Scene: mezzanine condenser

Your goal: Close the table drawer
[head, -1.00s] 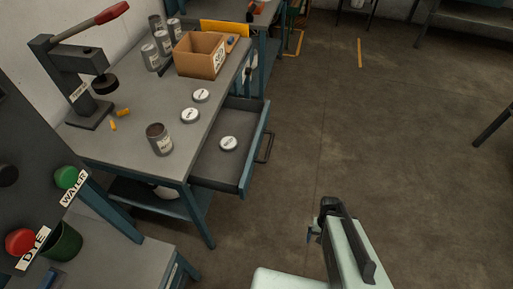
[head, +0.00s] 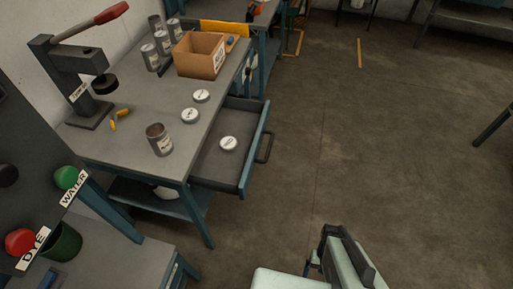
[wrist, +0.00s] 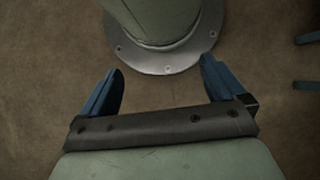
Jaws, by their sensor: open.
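The table drawer (head: 212,165) is pulled out from the right side of the grey-topped table (head: 135,135) in the head view. Its blue front has a dark bar handle (head: 264,148) facing right. A white round lid (head: 228,143) lies inside the drawer. My gripper (wrist: 157,88) is open and empty in the wrist view, its two blue fingers spread above the floor. In the head view only part of my arm shows at the bottom, apart from the drawer, and the fingertips are hard to make out there.
On the tabletop are an open can (head: 159,139), two lids (head: 190,115), a cardboard box (head: 200,55), several cans and a lever press (head: 75,75). A panel with red and green knobs (head: 67,178) stands at lower left. The floor right of the drawer is clear.

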